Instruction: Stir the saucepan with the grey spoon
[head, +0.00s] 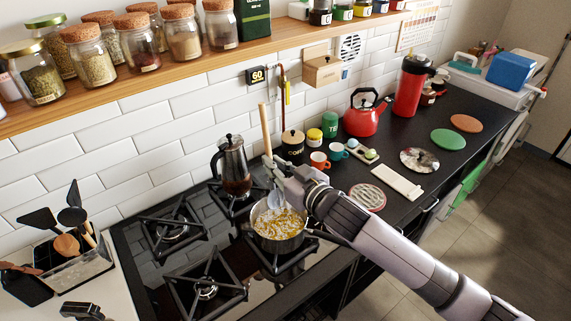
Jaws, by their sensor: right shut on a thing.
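The saucepan (279,243) stands on a front burner of the gas hob, with a yellow and white chunky mixture (280,224) in it. The grey spoon (275,199) is roughly upright, with a wooden handle (265,130) and its grey lower end down in the pan. My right gripper (275,172) is shut on the spoon above the pan's rim, and the handle sticks up out of it. The spoon's tip is hidden in the mixture. Part of my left gripper (80,312) shows at the bottom left edge, away from the pan; its jaws cannot be made out.
Orange (320,161) and teal (337,152) cups and a coffee jar (292,142) are close behind my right gripper. A utensil holder (75,268) is at the left. The front left burner (205,290) is empty.

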